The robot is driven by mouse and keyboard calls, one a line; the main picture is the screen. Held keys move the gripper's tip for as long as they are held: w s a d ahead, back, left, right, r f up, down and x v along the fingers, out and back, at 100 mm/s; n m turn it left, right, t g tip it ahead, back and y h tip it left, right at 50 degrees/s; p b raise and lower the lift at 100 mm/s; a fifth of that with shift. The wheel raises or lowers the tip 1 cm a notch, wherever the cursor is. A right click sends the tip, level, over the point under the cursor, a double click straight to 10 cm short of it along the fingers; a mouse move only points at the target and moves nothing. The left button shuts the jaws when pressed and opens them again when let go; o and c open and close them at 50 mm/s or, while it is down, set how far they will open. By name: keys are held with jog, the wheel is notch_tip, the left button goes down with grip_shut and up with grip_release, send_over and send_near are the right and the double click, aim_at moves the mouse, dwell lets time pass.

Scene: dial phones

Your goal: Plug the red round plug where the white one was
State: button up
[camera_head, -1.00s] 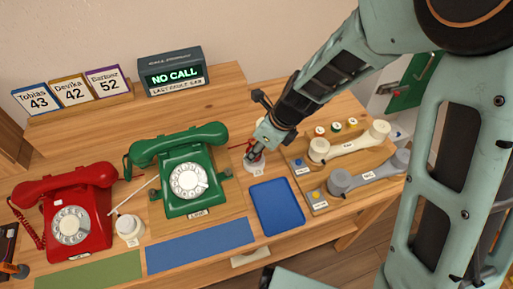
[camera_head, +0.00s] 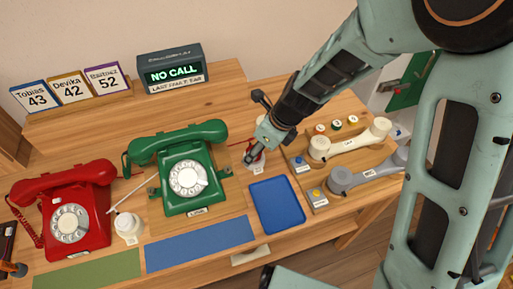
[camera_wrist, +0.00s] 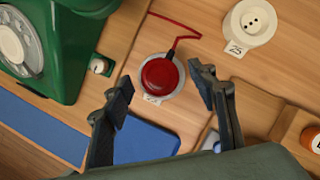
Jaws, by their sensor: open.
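The red round plug (camera_wrist: 162,78) rests on a pale round socket (camera_wrist: 182,93) with a partly hidden number tag, its red cord running up and right. I cannot tell how deep it sits. My gripper (camera_wrist: 161,80) is open, its fingers either side of the plug in the wrist view, with gaps visible. In the head view my gripper (camera_head: 250,157) largely covers the plug.
The green phone (camera_head: 188,175) stands left of my gripper, the red phone (camera_head: 72,215) farther left. A blue tray (camera_head: 277,206) lies in front. White (camera_head: 350,142) and grey (camera_head: 368,175) handsets lie on a board at right. The display (camera_head: 172,77) reads NO CALL.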

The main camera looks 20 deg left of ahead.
jog(key=v, duration=1.2)
dwell(0.3)
